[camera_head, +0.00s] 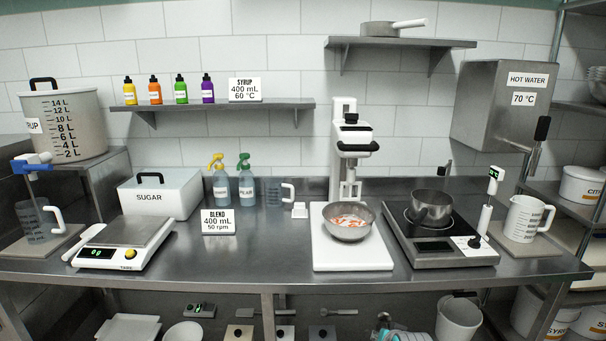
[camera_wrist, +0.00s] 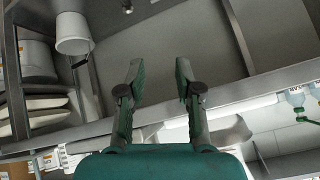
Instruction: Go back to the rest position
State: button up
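My gripper (camera_wrist: 158,78) shows in the wrist view with its two dark fingers spread apart and nothing between them. Its teal body fills the bottom of that view. Behind the fingers is a plain grey metal surface, seen at a tilt. In the head view the gripper cannot be made out clearly; a small teal and grey shape shows at the bottom edge.
The steel counter (camera_head: 270,250) holds a scale (camera_head: 125,243), sugar box (camera_head: 160,193), mixer stand with a bowl (camera_head: 347,231) of orange-and-white contents, a pot (camera_head: 431,208) on a hot plate, and a jug (camera_head: 525,217). The wrist view shows a white bucket (camera_wrist: 73,33) and spray bottles (camera_wrist: 297,97).

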jog(key=s+a+f+n+t, duration=0.1)
jog(key=s+f, duration=0.3)
jog(key=s, duration=0.6)
jog(key=s+f+t, duration=0.1)
jog(key=s+f, duration=0.3)
jog(key=s, duration=0.6)
jog(key=s+a+f+n+t, duration=0.1)
jog(key=s+f, duration=0.3)
jog(key=s, duration=0.6)
jog(key=s+r+n+t, duration=0.1)
jog(key=s+r, duration=0.7)
jog(key=s, duration=0.5)
jog(key=s+r+n+t, duration=0.1)
jog(key=s+r+t, duration=0.1)
jog(key=s+r, duration=0.6)
jog(key=s, duration=0.5)
jog(key=shift+a+r, duration=0.15)
jog(key=shift+a, duration=0.25)
